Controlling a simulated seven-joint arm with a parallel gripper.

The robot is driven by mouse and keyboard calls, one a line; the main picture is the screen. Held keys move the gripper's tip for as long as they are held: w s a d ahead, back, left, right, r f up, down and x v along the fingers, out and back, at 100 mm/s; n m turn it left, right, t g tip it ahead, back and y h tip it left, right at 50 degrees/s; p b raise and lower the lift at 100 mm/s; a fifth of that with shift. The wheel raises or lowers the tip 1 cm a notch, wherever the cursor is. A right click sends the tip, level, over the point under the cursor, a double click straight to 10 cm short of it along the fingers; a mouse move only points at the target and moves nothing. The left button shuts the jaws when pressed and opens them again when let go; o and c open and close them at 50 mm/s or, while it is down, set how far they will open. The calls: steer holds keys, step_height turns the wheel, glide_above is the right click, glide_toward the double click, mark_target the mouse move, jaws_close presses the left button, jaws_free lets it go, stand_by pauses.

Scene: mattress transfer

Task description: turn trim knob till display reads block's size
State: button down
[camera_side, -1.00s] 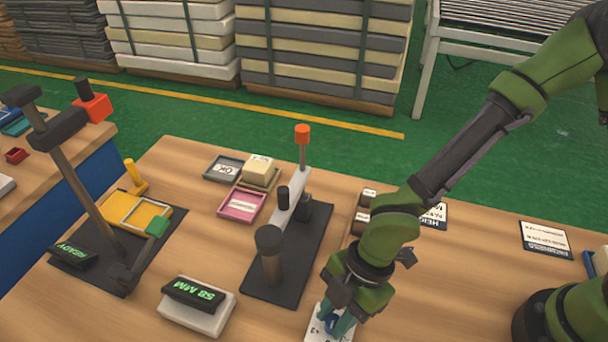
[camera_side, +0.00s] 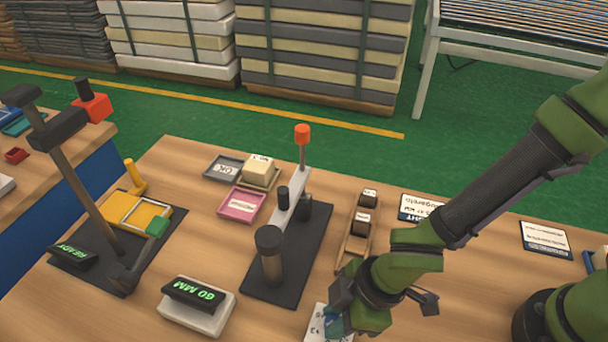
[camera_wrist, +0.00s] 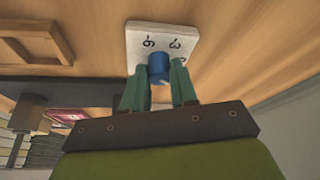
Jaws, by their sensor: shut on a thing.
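The blue trim knob (camera_wrist: 158,67) stands on a white dial plate (camera_wrist: 135,42) with printed marks. My gripper (camera_wrist: 158,85) is shut on the knob, one green finger on each side. In the side view my gripper (camera_side: 338,318) is low at the bottom edge over the plate (camera_side: 316,322), and the knob is mostly hidden. The display (camera_side: 194,292) on its pale base reads 60 MM in green. A cream block (camera_side: 260,168) sits in a tan tray, with a small label too small to read surely.
A lever press (camera_side: 285,220) with an orange-tipped handle stands left of my gripper. A yellow fixture (camera_side: 135,213) and a READY display (camera_side: 75,256) are farther left. A wooden rack (camera_side: 357,235) with dark rolls stands behind my gripper. Pink (camera_side: 241,205) and grey (camera_side: 222,168) trays lie near the block.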

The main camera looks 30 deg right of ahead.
steer(key=shift+m, duration=0.4)
steer(key=c, duration=0.9)
jaws_free()
steer(key=shift+r, duration=0.1)
steer(key=v, duration=1.6)
steer(key=shift+s+r, duration=0.25)
steer(key=shift+r, duration=0.1)
